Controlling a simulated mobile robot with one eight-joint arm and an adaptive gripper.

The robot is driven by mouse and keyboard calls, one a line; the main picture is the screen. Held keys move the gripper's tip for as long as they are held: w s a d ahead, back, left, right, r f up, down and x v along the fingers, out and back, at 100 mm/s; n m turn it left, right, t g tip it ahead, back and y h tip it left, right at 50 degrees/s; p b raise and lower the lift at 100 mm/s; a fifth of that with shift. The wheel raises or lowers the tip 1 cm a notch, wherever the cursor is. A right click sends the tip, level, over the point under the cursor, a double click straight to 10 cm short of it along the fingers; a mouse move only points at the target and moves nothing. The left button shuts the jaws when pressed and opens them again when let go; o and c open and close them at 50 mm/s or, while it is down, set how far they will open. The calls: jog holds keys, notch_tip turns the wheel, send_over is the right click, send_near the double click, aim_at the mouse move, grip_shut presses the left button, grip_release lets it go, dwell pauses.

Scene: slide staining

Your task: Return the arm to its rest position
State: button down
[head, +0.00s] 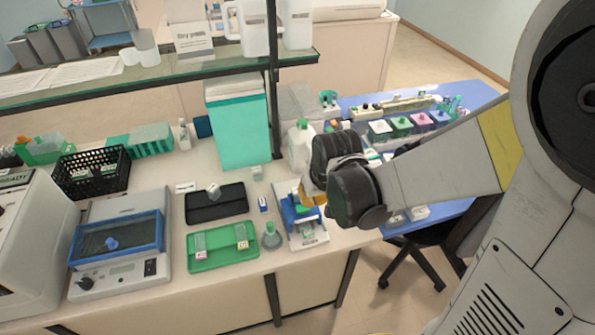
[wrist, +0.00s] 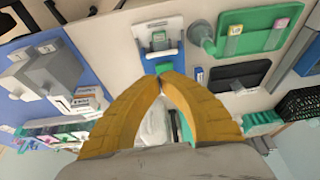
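My gripper (head: 313,199) is over the bench's right part, in front of a white device with a blue frame (head: 312,238). Part of the device is hidden behind the gripper. In the wrist view the two yellow fingers of my gripper (wrist: 162,79) meet at their tips, with nothing seen between them. The blue and white device (wrist: 158,35) shows beyond the fingertips there. My arm reaches in from the right in the head view.
A green tray (head: 222,262) with slides, a small flask (head: 271,236) and a black case (head: 217,213) lie left of the gripper. A white bottle (head: 301,143) stands behind. A shelf (head: 150,82) spans the back. A blue table (head: 470,95) holds staining jars at right.

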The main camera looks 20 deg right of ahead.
jog(key=shift+b, duration=0.4)
jog(key=s+r+t+b, duration=0.1)
jog(key=s+t+b, duration=0.2)
jog(key=s+b, duration=0.8)
jog(key=shift+b, duration=0.55)
